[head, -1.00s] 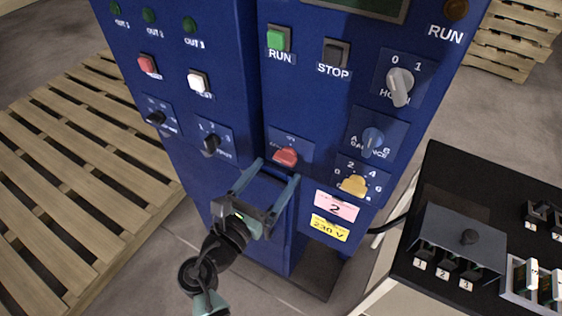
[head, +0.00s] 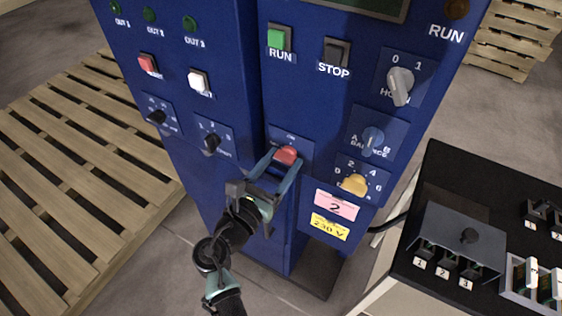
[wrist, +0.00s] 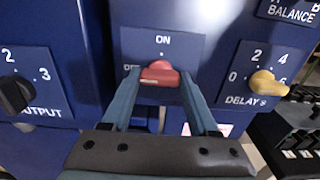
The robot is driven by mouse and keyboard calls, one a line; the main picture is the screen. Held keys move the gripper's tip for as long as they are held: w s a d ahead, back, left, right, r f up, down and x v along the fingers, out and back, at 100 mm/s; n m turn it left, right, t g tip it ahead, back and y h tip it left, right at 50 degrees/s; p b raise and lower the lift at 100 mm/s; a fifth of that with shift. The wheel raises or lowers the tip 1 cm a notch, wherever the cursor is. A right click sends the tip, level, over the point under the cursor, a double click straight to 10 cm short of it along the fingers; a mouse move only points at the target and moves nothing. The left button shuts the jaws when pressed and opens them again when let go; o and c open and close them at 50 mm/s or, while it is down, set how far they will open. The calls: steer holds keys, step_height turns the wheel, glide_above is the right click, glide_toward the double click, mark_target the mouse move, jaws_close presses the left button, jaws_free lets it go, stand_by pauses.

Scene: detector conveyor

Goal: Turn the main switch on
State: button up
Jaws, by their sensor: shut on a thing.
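The main switch is a red rotary knob (head: 286,155) on the lower part of the blue cabinet's right-hand panel. In the wrist view the red knob (wrist: 160,75) has "ON" printed above it and a partly hidden label to its left. Its handle looks crosswise, level with that left label, not up toward ON. My gripper (head: 285,160) reaches up to it from below, and its two long fingers (wrist: 159,82) lie on either side of the knob, shut on it.
A yellow DELAY knob (head: 354,185) sits close to the right, with the blue BALANCE knob (head: 373,141) above it. A black OUTPUT knob (head: 212,143) is to the left. A black-topped bench (head: 430,190) stands at the right, and a wooden pallet (head: 80,180) lies at the left.

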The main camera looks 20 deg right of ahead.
steer(key=shift+c, duration=1.1)
steer(key=shift+m, duration=0.3)
steer(key=m+b, duration=0.2)
steer(key=m, duration=0.1)
steer(key=shift+f+m, duration=0.15)
steer(key=shift+m, duration=0.15)
steer(key=m+b, duration=0.3)
steer(key=m, duration=0.1)
steer(key=shift+m, duration=0.3)
steer(key=m+b, duration=0.3)
steer(key=m, duration=0.1)
steer(key=shift+f+b, duration=0.1)
steer(key=shift+b, duration=0.2)
steer(key=m+b, duration=0.3)
steer(key=m, duration=0.2)
steer(key=shift+r+b, duration=0.2)
steer(key=shift+b, duration=0.15)
steer(key=o, duration=1.4)
